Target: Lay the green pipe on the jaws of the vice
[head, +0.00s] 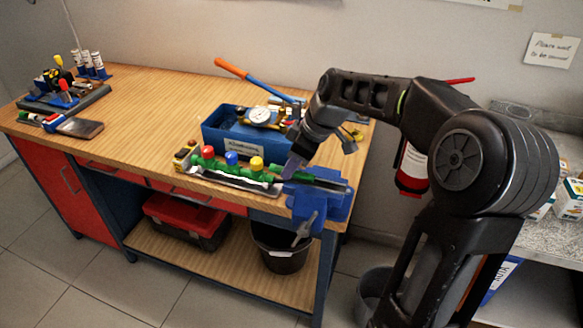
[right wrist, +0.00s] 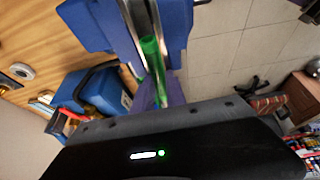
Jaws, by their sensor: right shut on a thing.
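The blue vice (head: 322,205) is fixed at the front right corner of the workbench. In the right wrist view the blue vice (right wrist: 98,22) shows with its metal jaws close by. The green pipe (right wrist: 150,55) is short and runs from my right gripper (right wrist: 160,98) toward the jaws. In the head view a bit of the green pipe (head: 308,175) shows by the vice top, beside my right gripper (head: 291,168). The right gripper is shut on the pipe. I cannot tell whether the pipe touches the jaws. My left gripper is not in view.
Left of the vice lies a tray (head: 235,180) with green fittings and red, blue and yellow caps. Behind stands a blue box (head: 225,138) with a gauge (head: 260,115) and an orange-handled tool (head: 232,68). The bench middle is clear. A black bucket (head: 283,250) stands below.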

